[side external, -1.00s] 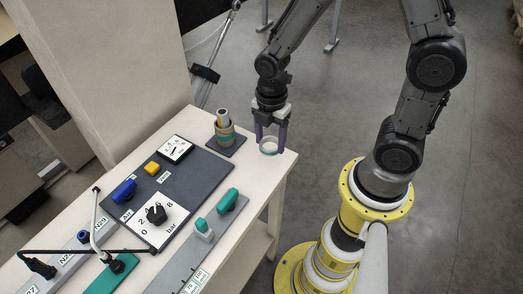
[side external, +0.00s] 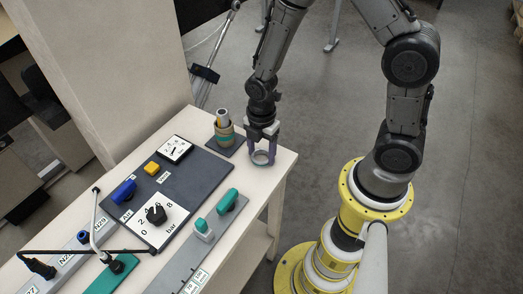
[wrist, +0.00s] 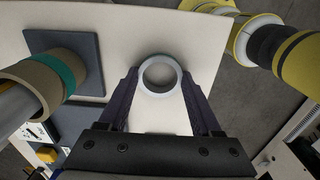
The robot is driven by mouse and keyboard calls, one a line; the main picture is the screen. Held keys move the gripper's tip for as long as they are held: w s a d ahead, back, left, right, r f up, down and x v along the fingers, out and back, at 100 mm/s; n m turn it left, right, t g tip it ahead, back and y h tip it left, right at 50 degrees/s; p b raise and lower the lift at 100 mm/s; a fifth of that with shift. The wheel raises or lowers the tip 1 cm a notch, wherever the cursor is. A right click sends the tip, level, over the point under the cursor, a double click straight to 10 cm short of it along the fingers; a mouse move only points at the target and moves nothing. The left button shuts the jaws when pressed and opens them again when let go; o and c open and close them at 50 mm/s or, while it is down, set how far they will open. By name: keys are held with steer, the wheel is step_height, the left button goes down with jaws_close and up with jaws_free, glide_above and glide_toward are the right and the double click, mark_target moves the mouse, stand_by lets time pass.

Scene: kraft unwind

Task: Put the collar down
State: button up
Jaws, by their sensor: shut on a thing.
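The collar is a pale grey ring (side external: 261,164), held level at the far right end of the bench. My gripper (side external: 262,156) points down and is shut on it, one purple finger on each side. In the wrist view the collar (wrist: 160,91) sits between the two fingertips (wrist: 160,76), with bench top seen through its hole. It is low over the bench; I cannot tell if it touches the surface.
Beside it on the left, a post with tan and green rings (side external: 224,130) stands on a dark square plate (wrist: 88,45). The dark panel with dials (side external: 190,190) lies further left. The bench edge (side external: 283,172) is close on the right; bare bench top surrounds the collar.

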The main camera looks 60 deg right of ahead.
steer(key=o, duration=1.4)
steer(key=shift+c, duration=0.2)
steer(key=s+d+r+m+t, duration=0.1)
steer(key=s+r+m, duration=0.15)
steer(key=r, duration=0.75)
steer(key=s+r+m+t, duration=0.1)
steer(key=r+m, duration=0.3)
steer(key=r, duration=0.6)
steer(key=s+d+r+m+t, duration=0.1)
steer(key=s+r+m+t, duration=0.2)
steer(key=s+m, duration=0.7)
steer(key=shift+d+r+m+t, duration=0.3)
steer(key=shift+r+m, duration=0.45)
steer(key=shift+r, duration=0.6)
